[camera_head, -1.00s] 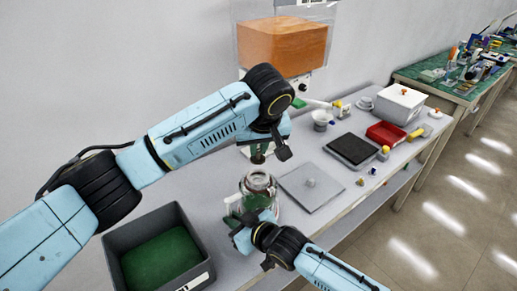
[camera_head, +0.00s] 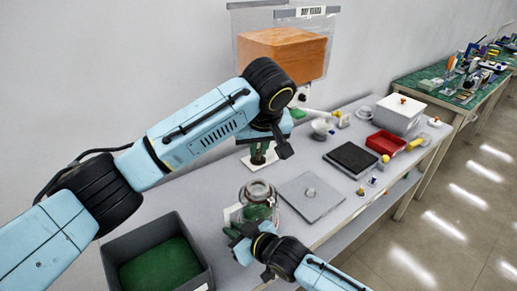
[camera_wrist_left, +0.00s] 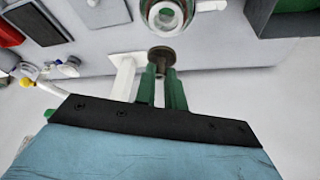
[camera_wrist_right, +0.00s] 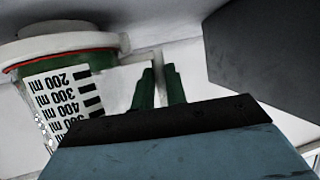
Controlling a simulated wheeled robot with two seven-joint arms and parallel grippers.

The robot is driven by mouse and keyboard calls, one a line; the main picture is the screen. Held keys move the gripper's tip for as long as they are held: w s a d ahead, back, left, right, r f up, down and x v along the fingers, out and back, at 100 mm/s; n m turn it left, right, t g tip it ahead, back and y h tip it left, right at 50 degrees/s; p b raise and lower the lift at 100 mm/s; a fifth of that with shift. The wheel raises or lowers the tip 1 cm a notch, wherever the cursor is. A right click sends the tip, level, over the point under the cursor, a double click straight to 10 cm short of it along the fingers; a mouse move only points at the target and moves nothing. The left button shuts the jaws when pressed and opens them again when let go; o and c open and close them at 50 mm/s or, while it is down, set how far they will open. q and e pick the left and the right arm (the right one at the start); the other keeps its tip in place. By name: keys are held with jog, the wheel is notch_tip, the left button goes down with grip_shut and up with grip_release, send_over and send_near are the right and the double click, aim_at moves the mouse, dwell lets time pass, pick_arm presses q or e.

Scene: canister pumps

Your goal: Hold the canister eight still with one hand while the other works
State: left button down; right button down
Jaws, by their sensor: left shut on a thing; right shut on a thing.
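The canister, a clear jar with green contents (camera_head: 258,198), stands on the grey bench. In the right wrist view its ml scale (camera_wrist_right: 65,100) shows at the left. My right gripper (camera_head: 237,235) is low beside it; in the right wrist view its green fingers (camera_wrist_right: 160,80) are shut on what looks like the canister's white side tab (camera_wrist_right: 125,88). My left gripper (camera_head: 262,155) is behind and above the canister. Its green fingers (camera_wrist_left: 160,75) are shut on a dark round piece (camera_wrist_left: 162,55) with a white flat part (camera_wrist_left: 122,78) beside it, apart from the canister top (camera_wrist_left: 166,14).
A dark bin with a green floor (camera_head: 195,238) stands left of the canister. A grey plate with a knob (camera_head: 296,208) lies to its right. Further right are a black pad (camera_head: 351,158), a red tray (camera_head: 385,143) and a white box (camera_head: 396,118).

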jog(key=c, duration=1.3)
grip_release()
jog(key=shift+c, duration=0.2)
jog(key=shift+s+d, duration=0.1)
jog(key=v, duration=1.1)
jog(key=shift+s+d+r, duration=0.15)
jog(key=shift+s+d, duration=0.1)
jog(key=shift+d, duration=0.05)
jog(key=shift+s, duration=0.1)
